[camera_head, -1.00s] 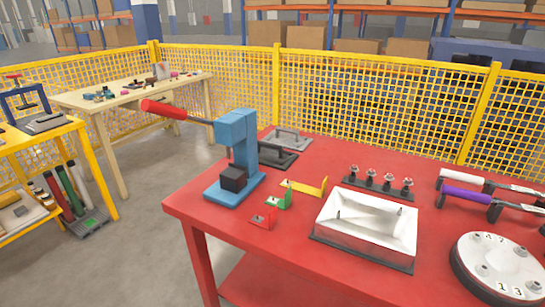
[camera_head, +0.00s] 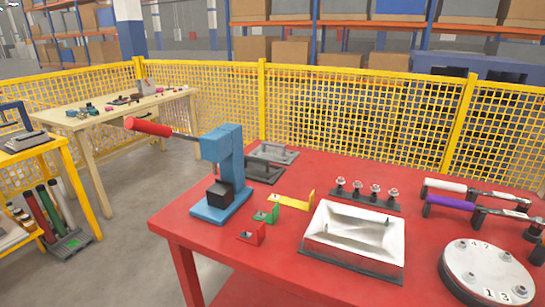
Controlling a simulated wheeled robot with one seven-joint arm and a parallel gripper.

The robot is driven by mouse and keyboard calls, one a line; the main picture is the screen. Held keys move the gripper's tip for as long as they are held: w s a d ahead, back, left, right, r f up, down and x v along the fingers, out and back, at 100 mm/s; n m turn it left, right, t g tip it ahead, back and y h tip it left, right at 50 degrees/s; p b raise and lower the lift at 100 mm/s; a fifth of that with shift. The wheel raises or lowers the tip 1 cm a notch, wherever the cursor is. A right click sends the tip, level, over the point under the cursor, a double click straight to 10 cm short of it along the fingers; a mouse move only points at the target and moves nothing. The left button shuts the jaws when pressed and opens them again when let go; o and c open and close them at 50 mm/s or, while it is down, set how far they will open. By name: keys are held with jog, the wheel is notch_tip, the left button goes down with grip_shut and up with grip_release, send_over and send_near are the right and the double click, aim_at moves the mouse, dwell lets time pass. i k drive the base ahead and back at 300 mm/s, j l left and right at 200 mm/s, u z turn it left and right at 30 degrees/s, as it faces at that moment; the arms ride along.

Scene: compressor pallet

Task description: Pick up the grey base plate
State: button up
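I cannot tell for certain which thing is the grey base plate. A light grey, frame-like plate (camera_head: 273,152) with a raised bar lies at the far left edge of the red table (camera_head: 190,226), behind the blue press. A darker grey plate (camera_head: 262,171) of similar shape lies just in front of it, partly hidden by the press. Another flat grey piece (camera_head: 24,141) lies on the yellow bench at the left. My gripper is not in view.
The blue press (camera_head: 224,160) with a red handle (camera_head: 147,126) stands at the table's left. Small red, green and yellow brackets (camera_head: 290,202), a white tray (camera_head: 352,232), a row of studs (camera_head: 366,192) and a numbered disc (camera_head: 486,272) crowd the table. Yellow mesh fencing (camera_head: 360,120) stands behind.

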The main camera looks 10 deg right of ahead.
aim_at(284, 156)
jog(key=i+j+u, duration=0.95)
jog(key=i+u, duration=0.7)
jog(key=i+j+z, duration=0.1)
jog(key=i, duration=0.65)
jog(key=i+j, duration=0.15)
jog(key=i, duration=0.55)
jog(key=i+z, duration=0.25)
jog(key=z, duration=0.15)
jog(key=i+z, duration=0.25)
jog(key=z, duration=0.15)
jog(key=i+j+z, duration=0.1)
jog(key=i+z, duration=0.15)
jog(key=z, duration=0.15)
jog(key=i+j+z, duration=0.15)
jog(key=z, duration=0.3)
jog(key=i+j+z, duration=0.2)
jog(key=i+z, duration=0.25)
jog(key=i+j+z, duration=0.2)
jog(key=j+z, duration=0.25)
jog(key=i+j+z, duration=0.25)
jog(key=z, duration=0.2)
jog(key=i+l, duration=0.35)
jog(key=i, duration=0.1)
